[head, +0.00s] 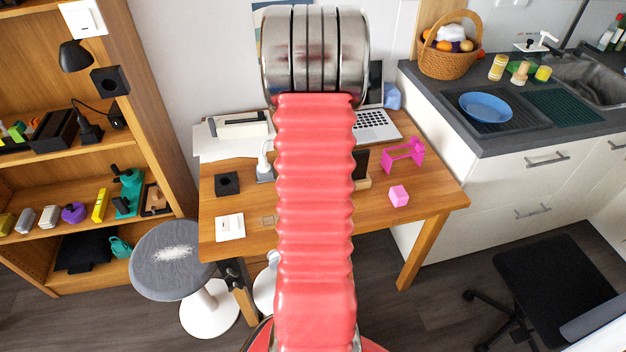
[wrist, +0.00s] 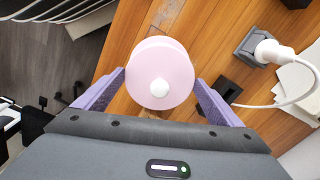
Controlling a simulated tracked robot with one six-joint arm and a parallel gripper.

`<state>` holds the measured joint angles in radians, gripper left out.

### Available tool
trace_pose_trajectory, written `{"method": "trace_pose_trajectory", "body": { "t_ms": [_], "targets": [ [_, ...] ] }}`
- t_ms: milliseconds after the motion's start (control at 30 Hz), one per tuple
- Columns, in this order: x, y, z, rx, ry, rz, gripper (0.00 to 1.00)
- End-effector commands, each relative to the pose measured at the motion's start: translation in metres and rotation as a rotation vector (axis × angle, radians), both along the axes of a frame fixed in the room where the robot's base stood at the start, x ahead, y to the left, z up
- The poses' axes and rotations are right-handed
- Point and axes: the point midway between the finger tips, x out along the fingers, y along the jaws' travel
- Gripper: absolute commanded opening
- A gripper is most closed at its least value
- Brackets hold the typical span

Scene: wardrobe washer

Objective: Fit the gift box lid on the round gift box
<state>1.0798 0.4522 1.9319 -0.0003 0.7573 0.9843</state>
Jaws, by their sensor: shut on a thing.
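The gift box lid (wrist: 150,57) shows in the wrist view as a pale pink round disc with a white knob (wrist: 159,88) on top. My gripper (wrist: 160,79) is shut on it, with one purple finger at each side, and the wooden desk shows beyond. The round gift box cannot be made out in either view. I cannot tell whether it is beneath the lid. In the head view my red arm covers the middle of the desk, and the gripper and the lid are hidden.
The wooden desk (head: 433,194) carries a pink cube (head: 399,196), a magenta stand (head: 405,156), a black block (head: 227,183), a white switch plate (head: 230,227) and a laptop (head: 376,126). A grey socket (wrist: 256,48) with a plugged white cable shows in the wrist view. A stool (head: 172,262) stands at left.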

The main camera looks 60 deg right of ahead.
Motion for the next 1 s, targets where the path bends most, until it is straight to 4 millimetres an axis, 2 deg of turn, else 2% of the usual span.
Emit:
{"method": "trace_pose_trajectory", "body": {
  "t_ms": [467, 500, 633, 1000],
  "targets": [
    [0.0, 0.0001, -0.0054, 0.0, 0.0, 0.0, 0.68],
    [0.0, 0.0001, -0.0056, 0.0, 0.0, 0.0, 0.9],
    [-0.0001, 0.0, -0.0054, 0.0, 0.0, 0.0, 0.99],
    [0.0, -0.0001, -0.0034, 0.0, 0.0, 0.0, 1.0]
  ]
}}
